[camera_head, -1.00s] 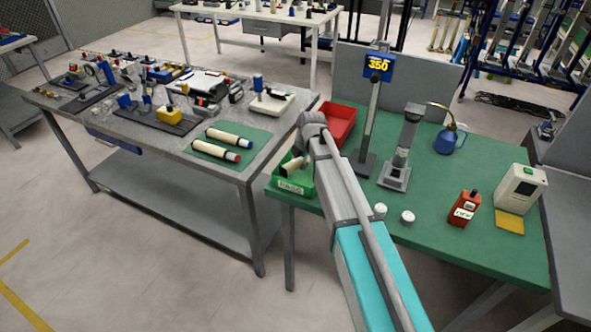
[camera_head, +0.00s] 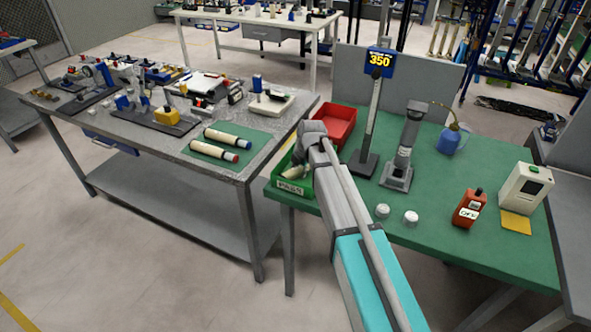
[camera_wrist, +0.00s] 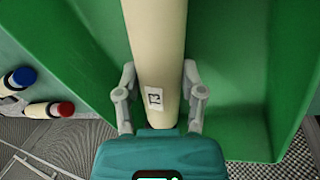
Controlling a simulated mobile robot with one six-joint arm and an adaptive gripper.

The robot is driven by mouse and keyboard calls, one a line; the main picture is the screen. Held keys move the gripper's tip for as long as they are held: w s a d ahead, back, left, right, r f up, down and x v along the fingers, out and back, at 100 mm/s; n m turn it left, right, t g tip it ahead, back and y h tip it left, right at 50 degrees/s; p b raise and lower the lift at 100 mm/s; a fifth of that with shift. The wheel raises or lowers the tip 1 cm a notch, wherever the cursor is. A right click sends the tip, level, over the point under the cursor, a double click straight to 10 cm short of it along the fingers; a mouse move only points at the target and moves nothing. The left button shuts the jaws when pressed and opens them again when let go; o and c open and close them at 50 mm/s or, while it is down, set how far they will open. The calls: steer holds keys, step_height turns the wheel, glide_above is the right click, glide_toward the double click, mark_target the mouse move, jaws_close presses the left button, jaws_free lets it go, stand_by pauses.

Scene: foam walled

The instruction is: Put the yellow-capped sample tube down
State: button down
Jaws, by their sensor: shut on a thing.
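A cream sample tube (camera_wrist: 162,45) with a small label reading 13 runs up the middle of the wrist view. My gripper (camera_wrist: 158,90) is shut on it, one finger on each side. The tube's cap is out of sight. The green bin (camera_wrist: 235,75) surrounds the tube in that view, and the tube is over or inside it. In the head view the tube (camera_head: 296,173) shows as a pale shape within the green bin (camera_head: 291,189), at the green table's left corner. My arm hides most of my gripper there. I cannot tell whether the tube touches the bin floor.
A red bin (camera_head: 338,116) stands just behind the green one. Two cream tubes, one blue-capped (camera_head: 227,138) and one red-capped (camera_head: 214,151), lie on the grey table to the left. A post with a 350 sign (camera_head: 374,115) and a grey stand (camera_head: 401,155) are close right of my arm.

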steer(key=shift+c, duration=1)
jaws_free()
steer(key=shift+r, duration=0.1)
steer(key=p+v, duration=1.2)
stand_by(0.5)
steer(key=shift+s, duration=0.1)
